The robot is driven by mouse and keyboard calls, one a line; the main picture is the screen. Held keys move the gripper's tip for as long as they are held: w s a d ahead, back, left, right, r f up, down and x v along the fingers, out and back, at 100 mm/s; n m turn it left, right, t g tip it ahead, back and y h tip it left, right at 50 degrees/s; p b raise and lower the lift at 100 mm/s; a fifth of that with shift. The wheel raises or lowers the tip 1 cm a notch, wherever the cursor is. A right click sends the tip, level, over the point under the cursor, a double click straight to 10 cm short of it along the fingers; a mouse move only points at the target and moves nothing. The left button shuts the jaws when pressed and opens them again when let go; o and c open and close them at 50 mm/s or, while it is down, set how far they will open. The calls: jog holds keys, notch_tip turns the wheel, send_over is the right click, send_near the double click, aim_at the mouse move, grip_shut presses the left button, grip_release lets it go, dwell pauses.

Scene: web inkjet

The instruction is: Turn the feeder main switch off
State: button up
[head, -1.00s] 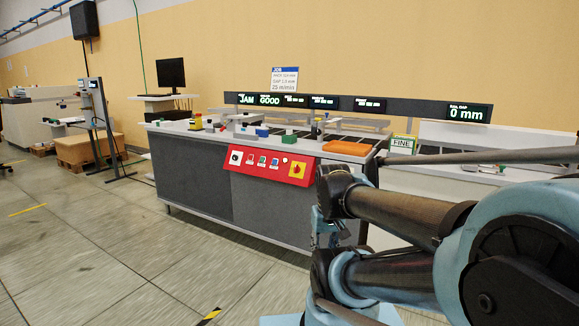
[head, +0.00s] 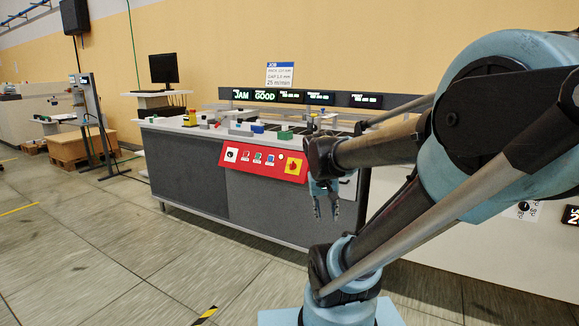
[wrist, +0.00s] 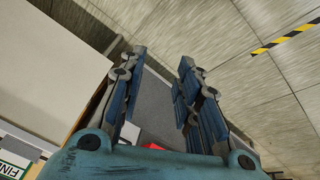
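A red control panel (head: 240,163) is on the front of the grey feeder cabinet in the head view. At its right end is a red rotary switch on a yellow plate (head: 292,167); its exact knob angle is too small to tell. My gripper (head: 327,213) hangs fingers down to the right of the switch and lower, apart from it in the picture. In the wrist view my gripper (wrist: 162,58) is open, with nothing between the fingers. A small red patch (wrist: 152,146) shows near its base; the switch itself is not visible there.
The panel also carries a black-and-white knob (head: 231,154) and several coloured buttons. Displays above the cabinet read JAM (head: 241,95) and GOOD (head: 266,96). The floor (head: 110,250) in front is open, with a yellow-black stripe (head: 205,315).

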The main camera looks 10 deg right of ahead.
jog(key=w+a+r+m+t+h, duration=0.1)
jog(key=w+r+m+t+h, duration=0.15)
jog(key=w, duration=1.15)
jog(key=w+a+r+m+t+h, duration=0.15)
jog(key=w+r, duration=0.25)
jog(key=w, duration=1)
jog(key=w+a+t+h, duration=0.1)
jog(key=w+a, duration=0.3)
jog(key=w, duration=0.6)
jog(key=m+t, duration=0.2)
jog(key=t, duration=0.1)
send_near(292, 166)
jog(key=shift+h, duration=0.3)
jog(key=x, duration=0.2)
jog(key=r+x, duration=0.1)
jog(key=x, duration=0.2)
jog(key=w+x, duration=0.1)
jog(key=x, duration=0.2)
jog(key=shift+w+a+r, duration=0.1)
jog(key=shift+a+r, duration=0.15)
jog(key=shift+a, duration=0.05)
